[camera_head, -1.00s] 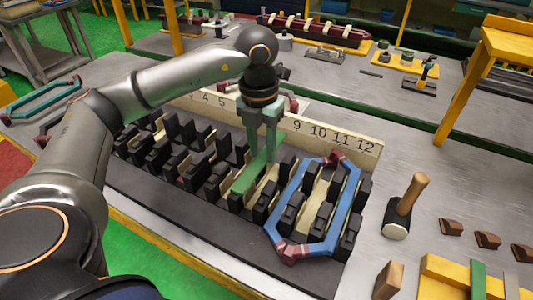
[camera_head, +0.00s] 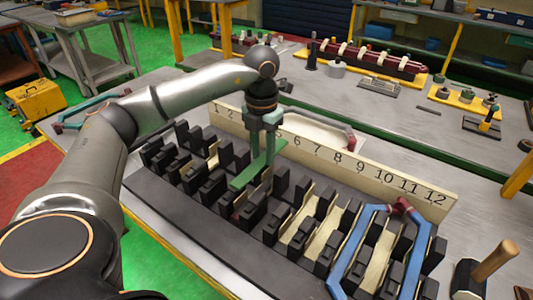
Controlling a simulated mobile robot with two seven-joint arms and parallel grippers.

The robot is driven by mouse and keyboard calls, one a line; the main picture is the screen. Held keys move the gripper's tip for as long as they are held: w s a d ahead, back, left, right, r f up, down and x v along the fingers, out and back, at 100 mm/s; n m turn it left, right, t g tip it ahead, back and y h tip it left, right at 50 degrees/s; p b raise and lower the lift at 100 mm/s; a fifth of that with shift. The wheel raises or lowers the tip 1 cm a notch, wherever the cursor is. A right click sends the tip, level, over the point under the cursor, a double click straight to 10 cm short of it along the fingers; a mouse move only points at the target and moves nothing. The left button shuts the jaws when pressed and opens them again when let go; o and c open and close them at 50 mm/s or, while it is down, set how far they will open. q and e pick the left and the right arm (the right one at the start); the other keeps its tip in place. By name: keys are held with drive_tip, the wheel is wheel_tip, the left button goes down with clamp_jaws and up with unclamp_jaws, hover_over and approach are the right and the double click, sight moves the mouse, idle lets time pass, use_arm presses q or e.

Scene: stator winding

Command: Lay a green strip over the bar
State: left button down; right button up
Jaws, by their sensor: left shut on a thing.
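My left gripper (camera_head: 263,151) points down and is shut on a green strip (camera_head: 248,174). The strip is flat and long, held over the slotted black stator block (camera_head: 190,230), near numbers 4 and 5. Whether it touches the block tops cannot be told. Cream bars (camera_head: 301,236) lie in several slots between the black teeth; any bar beneath the strip is hidden. A blue coil (camera_head: 351,252) with dark red ends sits over the right-hand slots. My right gripper is not in view.
A cream board (camera_head: 345,160) numbered 1 to 12 stands behind the block. A mallet (camera_head: 493,262) stands at the lower right. A teal coil (camera_head: 70,125) lies at the left. Behind the board is a dark red wrapped roll (camera_head: 373,58).

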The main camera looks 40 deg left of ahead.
sight(260, 158)
use_arm(q)
drive_tip(key=shift+a+f, duration=0.1)
drive_tip(key=shift+a, duration=0.25)
drive_tip(key=shift+f, duration=0.15)
wheel_tip(260, 158, down, 4)
drive_tip(key=b, duration=0.3)
drive_tip(key=shift+b, duration=0.35)
drive_tip(key=shift+f+b, duration=0.4)
drive_tip(key=shift+f, duration=0.05)
drive_tip(key=shift+f+b, duration=0.55)
drive_tip(key=shift+f, duration=0.35)
drive_tip(key=shift+f+b, duration=0.6)
drive_tip(key=shift+f, duration=0.4)
drive_tip(key=shift+f, duration=0.2)
